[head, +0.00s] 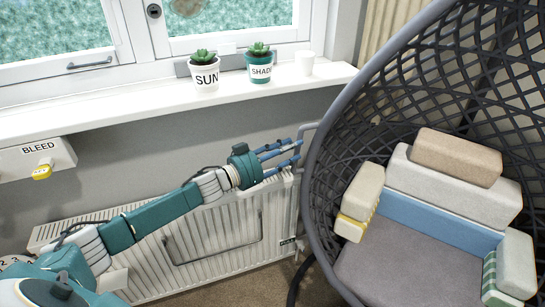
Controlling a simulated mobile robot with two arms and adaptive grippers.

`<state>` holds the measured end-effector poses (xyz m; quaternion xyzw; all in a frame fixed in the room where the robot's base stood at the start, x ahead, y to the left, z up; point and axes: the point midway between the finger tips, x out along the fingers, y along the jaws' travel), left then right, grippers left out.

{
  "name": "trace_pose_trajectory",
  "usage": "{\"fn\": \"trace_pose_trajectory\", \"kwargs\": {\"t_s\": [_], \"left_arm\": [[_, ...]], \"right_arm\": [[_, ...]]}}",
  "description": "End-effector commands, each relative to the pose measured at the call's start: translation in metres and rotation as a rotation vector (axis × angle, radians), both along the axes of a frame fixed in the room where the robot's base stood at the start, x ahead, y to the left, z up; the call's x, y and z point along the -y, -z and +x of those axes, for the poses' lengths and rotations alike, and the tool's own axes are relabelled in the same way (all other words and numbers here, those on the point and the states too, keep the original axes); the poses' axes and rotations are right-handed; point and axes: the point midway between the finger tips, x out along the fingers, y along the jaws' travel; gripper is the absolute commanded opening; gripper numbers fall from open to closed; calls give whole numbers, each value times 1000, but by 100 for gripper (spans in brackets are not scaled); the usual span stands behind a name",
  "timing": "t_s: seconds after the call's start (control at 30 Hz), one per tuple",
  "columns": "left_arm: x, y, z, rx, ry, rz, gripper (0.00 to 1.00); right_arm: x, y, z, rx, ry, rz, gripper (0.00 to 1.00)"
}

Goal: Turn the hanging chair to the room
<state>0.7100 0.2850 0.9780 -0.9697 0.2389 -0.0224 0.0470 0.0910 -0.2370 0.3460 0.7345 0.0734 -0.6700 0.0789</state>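The hanging chair (317,190) fills the right of the head view, with a dark grey rim and woven shell. Its open side with the cushions shows towards me. My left gripper (296,150) reaches in from the left, above the radiator. Its blue fingers are spread, with nothing visible between them. The fingertips point at the chair's left rim and end just short of it in the picture, near a light grey bent bar (302,131). I cannot tell whether they touch the bar. My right gripper is not in view.
A white radiator (215,230) stands under the windowsill (130,105). On the sill are a SUN pot (205,76), a SHADE pot (259,68) and a white cup (305,63). A BLEED box (45,155) with a yellow tag is at the left.

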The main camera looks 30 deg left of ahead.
Motion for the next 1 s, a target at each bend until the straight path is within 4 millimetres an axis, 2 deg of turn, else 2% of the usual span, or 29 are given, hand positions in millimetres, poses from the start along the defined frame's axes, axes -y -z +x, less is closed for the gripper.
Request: {"fn": "trace_pose_trajectory", "kwargs": {"t_s": [0.03, 0.2, 0.4, 0.6, 1.0], "left_arm": [[-6, 2, -11, -4, 0, 4, 40], [-22, 3, -41, -5, -1, 4, 40], [-34, 3, -64, -3, -1, 1, 40], [-40, 2, -74, -1, -1, 2, 40], [-41, 2, -75, 1, -1, 1, 40]], "right_arm": [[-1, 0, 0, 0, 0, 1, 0], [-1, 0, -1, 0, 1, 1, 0], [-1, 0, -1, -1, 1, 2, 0], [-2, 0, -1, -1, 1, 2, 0], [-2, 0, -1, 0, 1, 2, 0]]}}
